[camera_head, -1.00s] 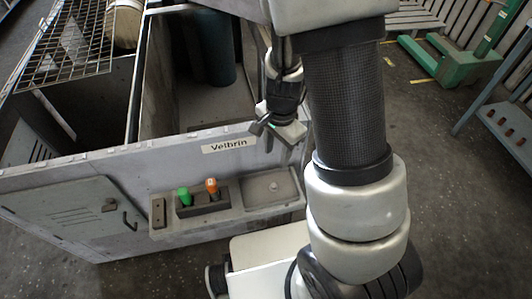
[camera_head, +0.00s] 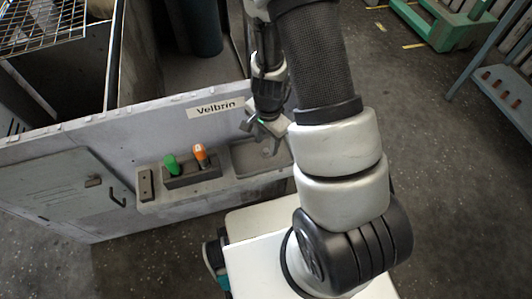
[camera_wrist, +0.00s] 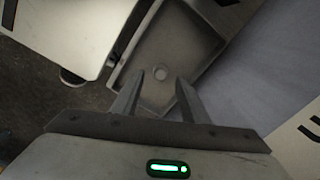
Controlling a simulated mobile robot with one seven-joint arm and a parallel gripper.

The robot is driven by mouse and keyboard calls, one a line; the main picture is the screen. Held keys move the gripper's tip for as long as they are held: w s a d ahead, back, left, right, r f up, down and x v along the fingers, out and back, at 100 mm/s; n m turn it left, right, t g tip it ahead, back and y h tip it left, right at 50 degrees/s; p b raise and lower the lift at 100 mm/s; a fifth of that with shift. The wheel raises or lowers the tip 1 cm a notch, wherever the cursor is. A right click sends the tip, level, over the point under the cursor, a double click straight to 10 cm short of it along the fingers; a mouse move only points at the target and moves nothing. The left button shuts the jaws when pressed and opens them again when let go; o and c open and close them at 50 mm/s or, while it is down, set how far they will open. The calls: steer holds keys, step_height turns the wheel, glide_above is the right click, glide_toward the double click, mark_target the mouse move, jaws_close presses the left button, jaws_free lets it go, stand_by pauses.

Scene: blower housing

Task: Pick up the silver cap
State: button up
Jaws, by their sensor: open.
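In the head view my gripper (camera_head: 260,130) hangs just above the back edge of the tray (camera_head: 243,161). The cap (camera_head: 266,152) is very small there, just below the gripper. The height gap between fingers and cap is hard to judge.
The housing wall with a "Velbrin" label (camera_head: 216,107) rises behind. A blue-grey shelf rack (camera_head: 500,90) stands far right on open floor.

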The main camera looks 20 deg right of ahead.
mark_target(266, 151)
step_height(266, 151, down, 3)
steer(key=shift+f+b, duration=0.2)
steer(key=shift+b, duration=0.25)
jaws_close()
